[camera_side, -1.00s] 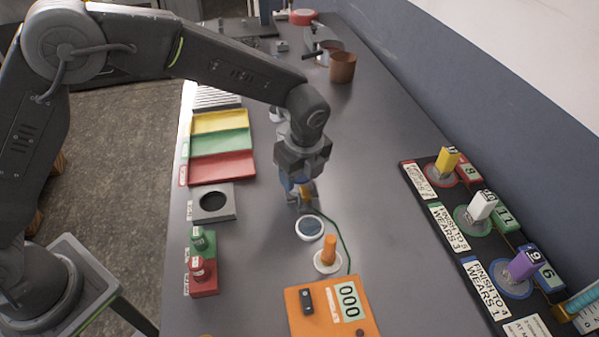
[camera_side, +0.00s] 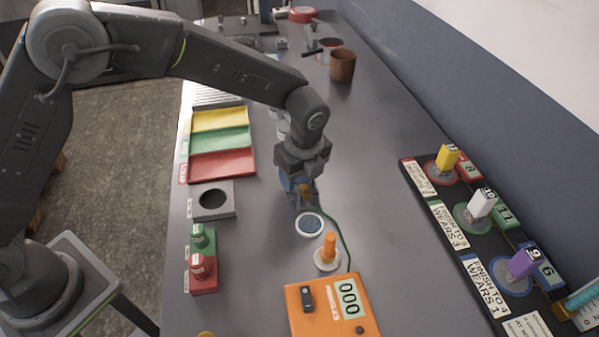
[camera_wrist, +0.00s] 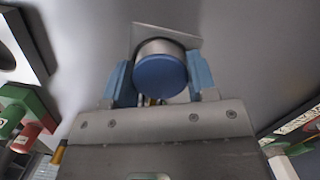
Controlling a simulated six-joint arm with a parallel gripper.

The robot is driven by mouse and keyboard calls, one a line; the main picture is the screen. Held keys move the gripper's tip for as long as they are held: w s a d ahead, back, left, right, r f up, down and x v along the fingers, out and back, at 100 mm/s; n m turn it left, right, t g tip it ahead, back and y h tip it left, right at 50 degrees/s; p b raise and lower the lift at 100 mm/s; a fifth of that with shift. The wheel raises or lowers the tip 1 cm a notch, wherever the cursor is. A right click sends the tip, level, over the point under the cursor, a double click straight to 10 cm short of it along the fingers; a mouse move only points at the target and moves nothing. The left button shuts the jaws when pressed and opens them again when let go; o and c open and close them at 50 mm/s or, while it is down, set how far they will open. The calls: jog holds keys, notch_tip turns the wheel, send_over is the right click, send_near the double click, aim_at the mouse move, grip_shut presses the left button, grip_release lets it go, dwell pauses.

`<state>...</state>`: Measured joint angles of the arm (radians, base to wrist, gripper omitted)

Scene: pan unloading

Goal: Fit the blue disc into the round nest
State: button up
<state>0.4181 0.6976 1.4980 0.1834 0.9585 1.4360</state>
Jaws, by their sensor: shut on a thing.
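The blue disc (camera_wrist: 160,77) is between the two light-blue fingers of my gripper (camera_wrist: 160,82) in the wrist view. Its blue face is toward the camera, with a grey metallic side behind it. My gripper is shut on it. In the side view my gripper (camera_side: 302,190) is low over the middle of the bench, and the disc is mostly hidden there. A grey square plate (camera_wrist: 180,33) shows behind the disc; I cannot tell whether they touch. The round nest (camera_side: 228,212), a grey block with a dark round hole, lies left of my gripper. Its edge shows in the wrist view (camera_wrist: 37,62).
A round dish (camera_side: 309,225) and an orange peg on a white base (camera_side: 329,247) stand close in front of my gripper. The green-and-red button box (camera_side: 205,281) is below the nest. Coloured trays (camera_side: 222,166) lie behind it. Bench between gripper and nest looks clear.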

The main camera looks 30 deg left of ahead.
jog(key=o, duration=1.1)
jog(key=shift+c, duration=0.2)
